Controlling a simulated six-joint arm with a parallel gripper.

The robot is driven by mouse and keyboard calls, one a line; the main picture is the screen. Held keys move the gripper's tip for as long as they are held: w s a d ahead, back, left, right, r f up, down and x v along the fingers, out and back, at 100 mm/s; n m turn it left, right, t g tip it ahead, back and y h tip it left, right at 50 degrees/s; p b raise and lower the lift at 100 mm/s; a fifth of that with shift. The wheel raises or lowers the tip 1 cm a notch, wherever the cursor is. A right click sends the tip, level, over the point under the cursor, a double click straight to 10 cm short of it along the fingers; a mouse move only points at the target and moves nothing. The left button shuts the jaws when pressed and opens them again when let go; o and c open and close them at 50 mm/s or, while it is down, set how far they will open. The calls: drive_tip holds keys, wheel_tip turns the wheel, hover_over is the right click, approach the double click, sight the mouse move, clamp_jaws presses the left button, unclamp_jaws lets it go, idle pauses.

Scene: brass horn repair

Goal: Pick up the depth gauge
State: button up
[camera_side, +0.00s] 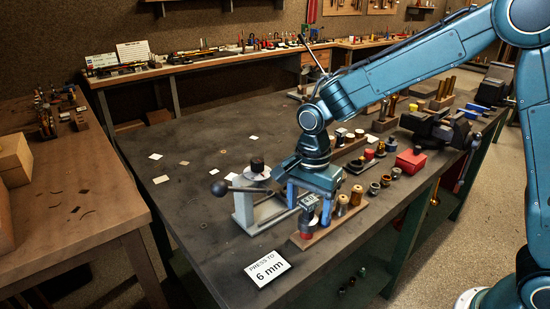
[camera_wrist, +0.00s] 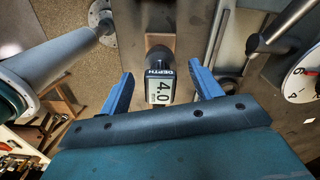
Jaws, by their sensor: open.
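The depth gauge (camera_wrist: 160,85) stands between my gripper's two blue fingers in the wrist view. Its face is labelled DEPTH and its display reads 4.0. My gripper (camera_wrist: 162,72) is open, with a visible gap between the gauge and each finger. The gauge's lower part is partly hidden.
A grey press (camera_side: 244,208) with a ball-ended lever stands just left of my gripper. Brass and wooden spools (camera_side: 342,204) stand right beside the gauge on the block. A white card (camera_side: 267,269) reads "PRESS TO 6 mm". A red box (camera_side: 410,162) lies farther right. The table's left side is mostly clear.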

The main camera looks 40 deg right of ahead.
drive_tip(key=shift+f, duration=0.8)
drive_tip(key=c, duration=1.3)
drive_tip(key=shift+r, duration=0.15)
wheel_tip(320, 180, up, 20)
drive_tip(key=shift+f, duration=0.1)
approach(310, 200)
drive_tip(key=d+f, duration=0.1)
drive_tip(key=d, duration=0.1)
drive_tip(key=d+f, duration=0.3)
drive_tip(key=d, duration=0.1)
drive_tip(key=shift+f, duration=0.25)
